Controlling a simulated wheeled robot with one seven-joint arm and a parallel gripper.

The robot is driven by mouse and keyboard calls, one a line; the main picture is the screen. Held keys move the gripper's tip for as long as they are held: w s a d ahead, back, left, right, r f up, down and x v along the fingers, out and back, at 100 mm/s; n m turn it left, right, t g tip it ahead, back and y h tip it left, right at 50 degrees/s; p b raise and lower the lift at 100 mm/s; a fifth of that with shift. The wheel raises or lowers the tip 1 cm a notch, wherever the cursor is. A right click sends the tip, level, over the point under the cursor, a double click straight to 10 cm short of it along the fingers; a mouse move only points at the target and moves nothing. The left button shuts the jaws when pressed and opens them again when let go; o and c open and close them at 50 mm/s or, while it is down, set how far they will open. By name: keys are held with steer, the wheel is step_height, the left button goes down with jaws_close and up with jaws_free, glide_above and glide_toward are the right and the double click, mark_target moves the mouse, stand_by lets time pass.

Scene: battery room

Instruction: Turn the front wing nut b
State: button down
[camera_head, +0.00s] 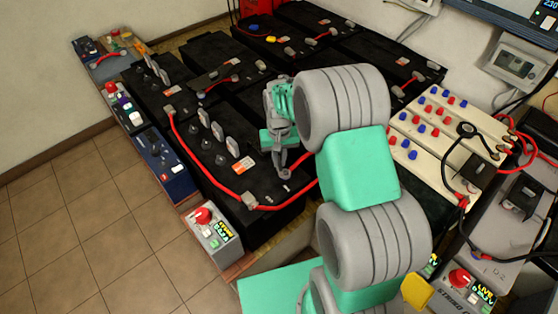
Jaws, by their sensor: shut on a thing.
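My gripper (282,168) reaches down over the near right part of the front black battery (225,180). Its fingers are shut on a small grey thing at the battery top, close to the right end of the red cable. This appears to be the front wing nut; it is too small and too covered by the fingers to make out. My arm hides part of the battery's right side.
Several upright grey tabs (232,147) stand on the front battery, left of my gripper. A red cable (218,178) runs along its near side. A grey box with a red knob (212,229) stands at the near corner. Cream blocks with red and blue terminals (437,126) lie to the right. Open tiled floor (75,230) is at left.

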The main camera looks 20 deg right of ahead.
steer(key=n, duration=0.6)
steer(key=shift+b, duration=0.4)
stand_by(0.3)
steer(key=c, duration=1.5)
jaws_free()
step_height(320, 180, up, 8)
steer(key=shift+f, duration=0.1)
